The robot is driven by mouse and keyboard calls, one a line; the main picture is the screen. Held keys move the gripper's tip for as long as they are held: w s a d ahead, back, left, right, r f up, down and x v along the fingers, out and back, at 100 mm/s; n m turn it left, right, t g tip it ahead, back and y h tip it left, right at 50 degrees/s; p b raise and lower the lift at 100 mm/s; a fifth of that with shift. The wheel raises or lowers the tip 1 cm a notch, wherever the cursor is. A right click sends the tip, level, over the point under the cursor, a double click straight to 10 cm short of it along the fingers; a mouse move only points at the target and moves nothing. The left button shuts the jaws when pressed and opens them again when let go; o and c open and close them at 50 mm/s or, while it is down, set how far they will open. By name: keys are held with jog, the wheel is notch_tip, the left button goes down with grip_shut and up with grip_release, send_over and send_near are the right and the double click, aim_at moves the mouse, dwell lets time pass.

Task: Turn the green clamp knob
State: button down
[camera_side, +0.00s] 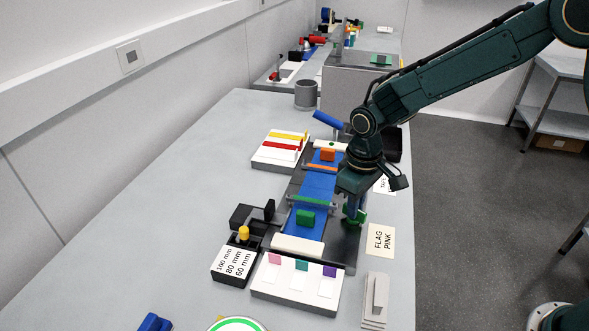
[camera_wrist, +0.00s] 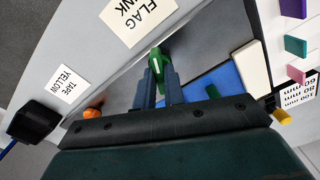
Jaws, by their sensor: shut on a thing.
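The green clamp knob (camera_side: 361,216) is at the right edge of the work fixture in the side view, partly hidden by my gripper (camera_side: 351,208). In the wrist view the green knob (camera_wrist: 157,60) shows between and just past the fingertips of my gripper (camera_wrist: 159,76), which is shut on it. A green block (camera_side: 305,218) sits on the blue strip (camera_side: 317,186) of the fixture, left of my gripper. An orange knob (camera_wrist: 92,113) shows beside the fingers in the wrist view.
A "FLAG PINK" card (camera_side: 380,239) lies right of the fixture. A white block with pink, green and purple flags (camera_side: 300,288) stands in front. A white rack of yellow and red strips (camera_side: 280,150) is behind left.

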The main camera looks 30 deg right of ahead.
jog(key=m, duration=1.3)
jog(key=shift+r, duration=0.1)
dwell(0.4)
jog(key=c, duration=1.5)
grip_release()
jog(key=shift+r, duration=0.1)
notch_tip(320, 180, up, 14)
jog(key=shift+f, duration=0.2)
